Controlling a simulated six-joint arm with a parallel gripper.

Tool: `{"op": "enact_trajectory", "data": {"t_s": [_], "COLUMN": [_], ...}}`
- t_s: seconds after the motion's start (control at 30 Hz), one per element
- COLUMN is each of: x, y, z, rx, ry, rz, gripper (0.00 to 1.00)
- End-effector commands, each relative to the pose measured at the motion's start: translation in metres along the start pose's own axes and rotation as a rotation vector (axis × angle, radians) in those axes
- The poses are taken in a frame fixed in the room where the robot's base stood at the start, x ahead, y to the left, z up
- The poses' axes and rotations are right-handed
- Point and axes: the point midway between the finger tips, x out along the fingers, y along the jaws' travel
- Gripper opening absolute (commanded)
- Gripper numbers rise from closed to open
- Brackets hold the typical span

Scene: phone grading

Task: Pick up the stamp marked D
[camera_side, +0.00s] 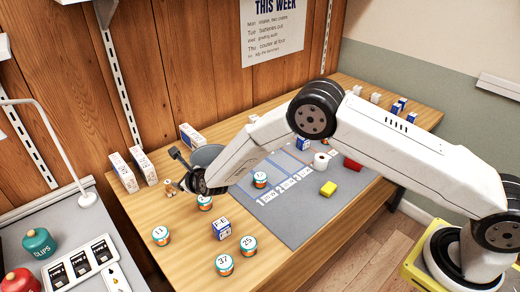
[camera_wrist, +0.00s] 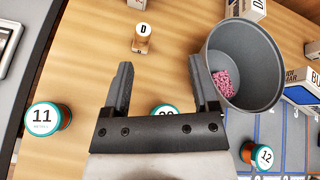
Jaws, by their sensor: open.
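The stamp marked D (camera_wrist: 140,45) is a small wooden block with a pale top lettered D, standing on the wooden table ahead of my gripper in the wrist view. In the side view, a small wooden piece (camera_side: 170,188) that appears to be this stamp stands just left of my gripper (camera_side: 182,170). In the wrist view my gripper (camera_wrist: 158,72) is open, with nothing between its dark fingers. The stamp lies beyond the fingertips, roughly in line with the gap and slightly left of its middle. No contact shows.
A grey bucket (camera_wrist: 245,90) with pink bits inside stands close to the right finger. Can 11 (camera_wrist: 43,118) is at left, can 12 (camera_wrist: 263,156) at lower right. Boxes (camera_side: 124,173) stand at the table's left. Several cans and a small box (camera_side: 220,229) stand at the front.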

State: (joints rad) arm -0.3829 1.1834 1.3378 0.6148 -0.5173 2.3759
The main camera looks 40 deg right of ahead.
Motion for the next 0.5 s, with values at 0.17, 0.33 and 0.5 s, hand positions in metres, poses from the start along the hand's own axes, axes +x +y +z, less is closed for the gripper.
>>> {"op": "enact_trajectory", "data": {"t_s": [0.17, 0.33, 0.5], "x": [0.017, 0.023, 0.025], "y": [0.022, 0.031, 0.033], "z": [-0.010, -0.015, -0.016], "rx": [0.236, 0.365, 0.399], "ry": [-0.052, -0.084, -0.092], "rz": [-0.038, -0.057, -0.061], "gripper": [0.77, 0.77, 0.77]}}
